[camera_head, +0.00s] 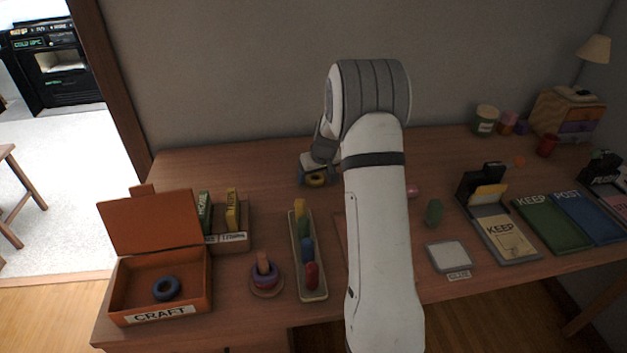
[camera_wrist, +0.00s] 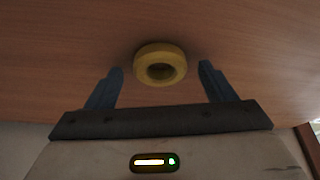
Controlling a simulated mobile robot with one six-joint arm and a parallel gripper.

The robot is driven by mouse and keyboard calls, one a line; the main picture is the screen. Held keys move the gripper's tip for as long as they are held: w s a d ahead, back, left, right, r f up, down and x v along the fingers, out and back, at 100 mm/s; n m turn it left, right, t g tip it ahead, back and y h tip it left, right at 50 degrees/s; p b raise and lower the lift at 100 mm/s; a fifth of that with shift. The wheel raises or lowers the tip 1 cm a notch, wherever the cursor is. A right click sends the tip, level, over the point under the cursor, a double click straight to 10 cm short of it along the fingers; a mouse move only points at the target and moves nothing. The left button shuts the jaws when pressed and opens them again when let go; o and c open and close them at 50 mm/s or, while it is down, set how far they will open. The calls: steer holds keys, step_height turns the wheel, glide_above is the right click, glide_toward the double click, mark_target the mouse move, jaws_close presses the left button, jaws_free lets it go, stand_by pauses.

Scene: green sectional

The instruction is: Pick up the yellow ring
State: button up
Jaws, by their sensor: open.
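The yellow ring (camera_wrist: 160,49) lies flat on the wooden table, its hole facing the wrist camera. In the head view the yellow ring (camera_head: 316,181) shows at the back middle of the table, just under my gripper (camera_head: 314,176). In the wrist view my gripper (camera_wrist: 161,80) is open, with one dark blue finger on each side. The ring lies between the fingers' lines, slightly beyond their tips in the picture, with gaps on both sides. Nothing is held. My arm hides the middle of the table in the head view.
An open CRAFT box (camera_head: 117,290) holds a dark blue ring (camera_head: 167,288). A peg with stacked rings (camera_head: 266,281) and a tray (camera_head: 318,293) of several coloured pieces stand left of my arm. A dark holder (camera_head: 468,190) stands to the right. The table around the yellow ring looks clear.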

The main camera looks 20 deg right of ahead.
steer(key=shift+f, duration=0.1)
steer(key=shift+c, duration=0.2)
steer(key=c, duration=1)
